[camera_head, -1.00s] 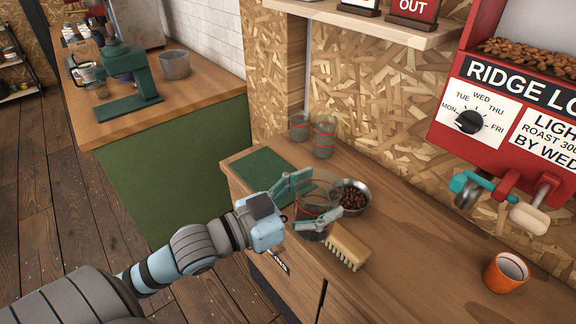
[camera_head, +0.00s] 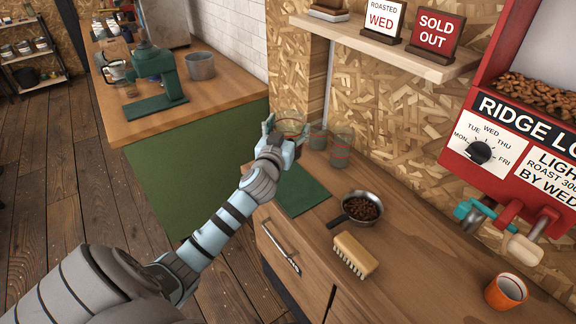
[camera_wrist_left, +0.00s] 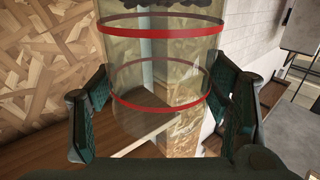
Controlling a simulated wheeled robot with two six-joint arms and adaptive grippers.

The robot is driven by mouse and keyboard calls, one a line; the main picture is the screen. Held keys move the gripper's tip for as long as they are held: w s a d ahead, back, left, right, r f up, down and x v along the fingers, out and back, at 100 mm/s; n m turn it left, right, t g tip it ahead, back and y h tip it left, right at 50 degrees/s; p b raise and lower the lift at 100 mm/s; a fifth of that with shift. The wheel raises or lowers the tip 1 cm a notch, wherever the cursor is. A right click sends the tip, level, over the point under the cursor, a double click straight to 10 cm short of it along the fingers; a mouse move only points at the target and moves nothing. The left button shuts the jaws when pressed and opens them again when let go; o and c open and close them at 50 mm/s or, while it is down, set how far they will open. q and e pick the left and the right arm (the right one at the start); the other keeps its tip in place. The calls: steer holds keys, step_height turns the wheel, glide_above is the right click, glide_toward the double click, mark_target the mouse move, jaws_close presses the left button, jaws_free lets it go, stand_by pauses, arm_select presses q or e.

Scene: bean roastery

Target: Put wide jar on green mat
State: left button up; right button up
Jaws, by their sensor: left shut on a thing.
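The wide jar (camera_head: 291,121) is clear glass with red bands. My left gripper (camera_head: 286,132) is shut on it and holds it up behind the far end of the green mat, partly hiding it in the head view. In the left wrist view, the jar (camera_wrist_left: 160,65) stands between the two dark finger pads (camera_wrist_left: 165,95), and dark bits show at the top edge. The green mat (camera_head: 303,196) lies flat and bare at the counter's left end; my arm hides part of its left side. My right gripper is out of view.
Two other glass jars, one smaller (camera_head: 318,139) and one taller (camera_head: 341,153), stand by the wall close to the held jar. A pan of beans (camera_head: 358,209), a brush (camera_head: 355,255) and an orange cup (camera_head: 506,291) are on the counter (camera_head: 425,265). A shelf (camera_head: 390,50) hangs above.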

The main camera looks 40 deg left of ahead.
arm_select(q)
step_height(320, 180, down, 11)
steer(key=b, duration=0.4)
steer(key=shift+r, duration=0.2)
steer(key=o, duration=1.4)
steer(key=v, duration=1.2)
steer(key=shift+f, duration=0.1)
